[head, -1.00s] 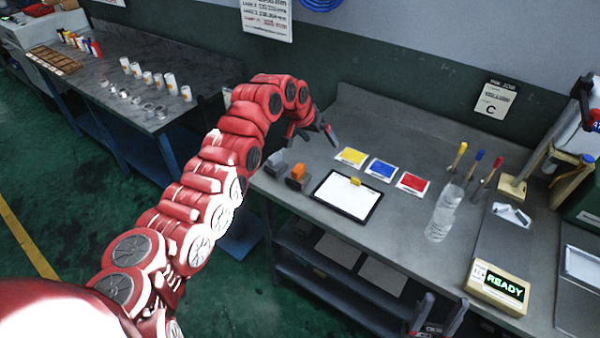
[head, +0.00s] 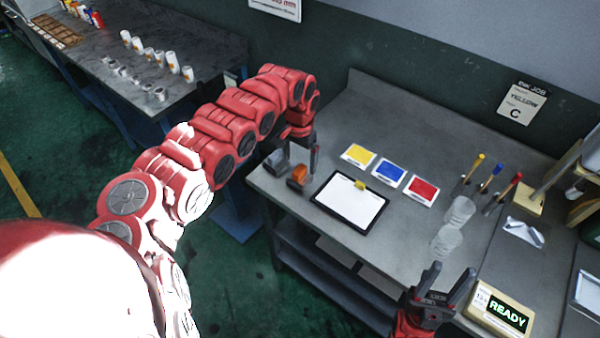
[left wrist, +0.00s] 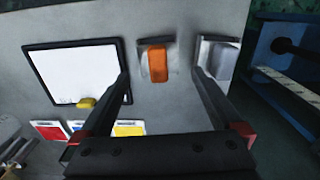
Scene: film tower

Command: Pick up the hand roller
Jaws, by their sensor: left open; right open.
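An orange-topped piece on a grey base (head: 298,174), which looks like the hand roller, sits near the left end of the grey bench. It also shows in the left wrist view (left wrist: 157,64), upper middle, between the finger lines. My left gripper (head: 301,160) is open and points down close to it, with nothing held. In the left wrist view its fingertips (left wrist: 161,74) lie either side of the orange piece; whether they touch it I cannot tell. A grey block (left wrist: 218,62) stands beside it, by the right finger. My right gripper (head: 450,274) is open and empty at the bench's front edge.
A black-framed white board (head: 345,208) with a small yellow piece lies right of the orange piece. Yellow, blue and red cards (head: 389,172) lie behind it. Clear cups (head: 452,222), coloured-handled tools (head: 490,180) and a READY box (head: 500,308) stand further right.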

